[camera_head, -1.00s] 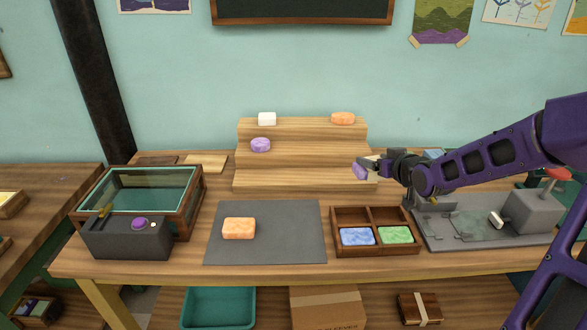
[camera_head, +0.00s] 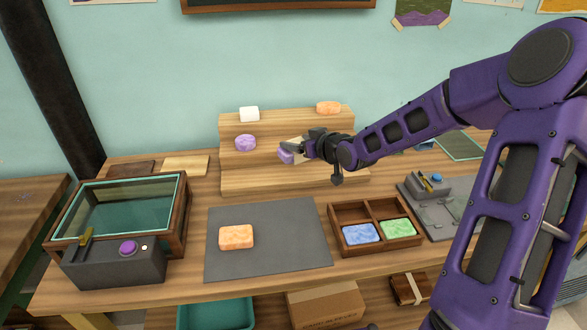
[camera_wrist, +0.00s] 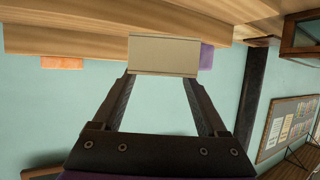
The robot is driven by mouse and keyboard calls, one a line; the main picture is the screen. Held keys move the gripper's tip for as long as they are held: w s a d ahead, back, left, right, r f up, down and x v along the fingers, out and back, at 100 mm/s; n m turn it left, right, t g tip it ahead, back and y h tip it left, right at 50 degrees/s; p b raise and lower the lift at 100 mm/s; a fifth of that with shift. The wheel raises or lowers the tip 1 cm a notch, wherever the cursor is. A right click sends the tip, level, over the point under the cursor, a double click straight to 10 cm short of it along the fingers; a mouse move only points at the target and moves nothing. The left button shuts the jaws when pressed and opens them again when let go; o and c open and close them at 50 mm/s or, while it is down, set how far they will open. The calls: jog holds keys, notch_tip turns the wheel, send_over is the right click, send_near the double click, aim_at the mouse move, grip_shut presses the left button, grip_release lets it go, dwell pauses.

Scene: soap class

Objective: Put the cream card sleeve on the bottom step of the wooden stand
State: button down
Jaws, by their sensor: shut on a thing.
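The cream card sleeve (camera_wrist: 163,55) is between the fingertips of my gripper (camera_wrist: 163,76), which is shut on it. In the head view, the sleeve (camera_head: 293,144) and my gripper (camera_head: 303,149) are in front of the wooden stand (camera_head: 250,180), near its right-middle part. A purple block (camera_head: 286,157) shows at the sleeve's end, and purple (camera_wrist: 206,57) also shows beside the sleeve in the wrist view; I cannot tell how far it sits inside. The stand's bottom step (camera_head: 245,186) looks bare. The gap between sleeve and step is hard to judge.
A purple soap (camera_head: 246,142) sits on the middle step; a white soap (camera_head: 249,114) and an orange soap (camera_head: 328,107) sit on top. In front lie a grey mat (camera_head: 290,240) with an orange soap (camera_head: 236,237) and a divided wooden tray (camera_head: 334,224) holding blue and green soaps.

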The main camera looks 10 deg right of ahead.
notch_tip(320, 180, down, 8)
jog(key=shift+r+b, duration=0.1)
jog(key=shift+b, duration=0.4)
jog(key=shift+f, duration=0.25)
grip_release()
jog(key=shift+r, duration=0.2)
jog(key=p+v, duration=0.2)
jog(key=v, duration=1)
